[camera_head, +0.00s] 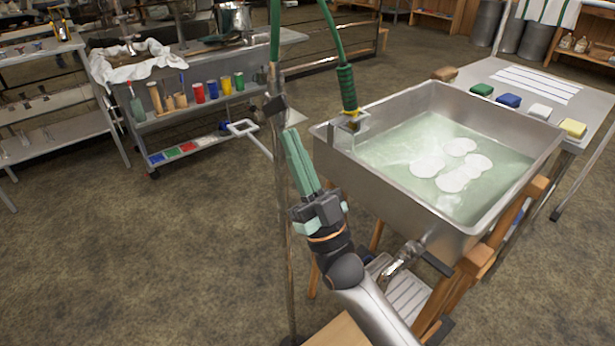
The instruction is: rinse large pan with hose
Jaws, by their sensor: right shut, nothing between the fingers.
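The large metal pan (382,192) stands on a wooden frame at the right. Pale green water with several white foam patches (452,180) lies in it. The green hose (329,28) comes down from above. Its ribbed dark green grip (347,88) and brass end hang over the pan's far left corner, pointing down. My right gripper (291,136) is shut and empty, pointing up, left of the pan and below and left of the hose end, apart from both. My left gripper is not in view.
A thin metal pole (283,220) stands just behind my right gripper. A side table (493,78) behind the pan holds coloured sponges or blocks. A shelf cart (200,133) with bottles stands at the left. The floor between is clear.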

